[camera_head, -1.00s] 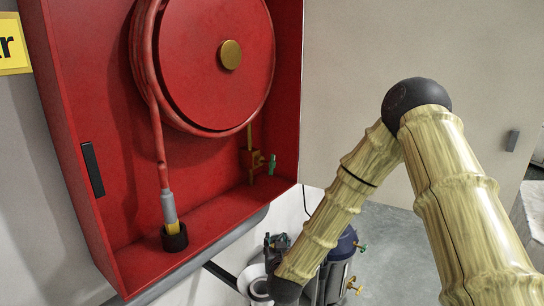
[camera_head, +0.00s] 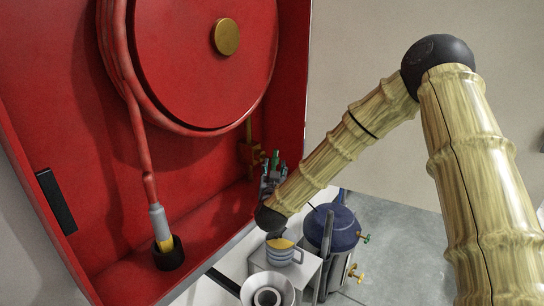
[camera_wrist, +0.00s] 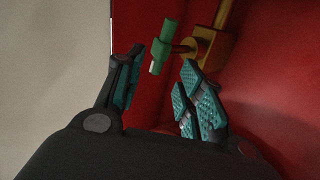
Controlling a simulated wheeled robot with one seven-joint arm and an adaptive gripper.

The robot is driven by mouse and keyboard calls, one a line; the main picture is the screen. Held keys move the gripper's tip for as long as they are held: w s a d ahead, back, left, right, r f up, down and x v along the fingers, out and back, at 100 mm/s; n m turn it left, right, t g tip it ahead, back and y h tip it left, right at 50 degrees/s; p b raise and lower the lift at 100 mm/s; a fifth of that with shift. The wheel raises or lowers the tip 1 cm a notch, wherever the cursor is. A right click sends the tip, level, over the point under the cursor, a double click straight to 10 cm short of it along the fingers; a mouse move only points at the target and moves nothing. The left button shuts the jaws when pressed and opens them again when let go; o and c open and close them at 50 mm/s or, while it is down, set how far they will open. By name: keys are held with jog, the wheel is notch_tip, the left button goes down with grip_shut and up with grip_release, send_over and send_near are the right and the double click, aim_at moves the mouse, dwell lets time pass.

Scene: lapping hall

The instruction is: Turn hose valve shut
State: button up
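The hose valve has a brass body (camera_head: 249,155) low at the right inside the red cabinet, with a green handle (camera_head: 275,158). In the wrist view the green handle (camera_wrist: 166,40) stands nearly upright, slightly tilted, on a brass stem from the valve body (camera_wrist: 213,46). My gripper (camera_head: 273,177) is inside the cabinet's right edge, just below the handle. In the wrist view my gripper (camera_wrist: 161,63) is open, with teal-padded fingers apart. The handle's pale lower end appears between the fingertips; I see no finger touching it.
The red hose reel (camera_head: 190,60) fills the cabinet (camera_head: 95,200). The hose nozzle (camera_head: 161,225) sits in a black holder at its floor. Below the cabinet stand a striped mug (camera_head: 282,254) on a grey box, a white bowl (camera_head: 268,290) and a blue-topped tank (camera_head: 332,225).

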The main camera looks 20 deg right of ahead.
aim_at(275, 160)
jog(key=shift+w+d+r+p, duration=0.2)
jog(key=shift+w+d+p, duration=0.15)
jog(key=shift+w, duration=0.2)
jog(key=shift+w+d+r+p, duration=0.2)
jog(key=shift+w+d, duration=0.15)
jog(key=shift+w, duration=0.2)
jog(key=w, duration=0.1)
jog(key=w+f+p, duration=0.1)
jog(key=w, duration=0.1)
jog(key=w+d, duration=0.1)
jog(key=w, duration=0.1)
jog(key=shift+f, duration=0.35)
jog(key=shift+w+r, duration=0.1)
jog(key=shift+r, duration=0.05)
jog(key=shift+d+r+p, duration=0.15)
jog(key=shift+r+p, duration=0.1)
jog(key=shift+p, duration=0.1)
jog(key=shift+w+f, duration=0.3)
jog(key=shift+s+r, duration=0.15)
jog(key=shift+s, duration=0.05)
grip_shut()
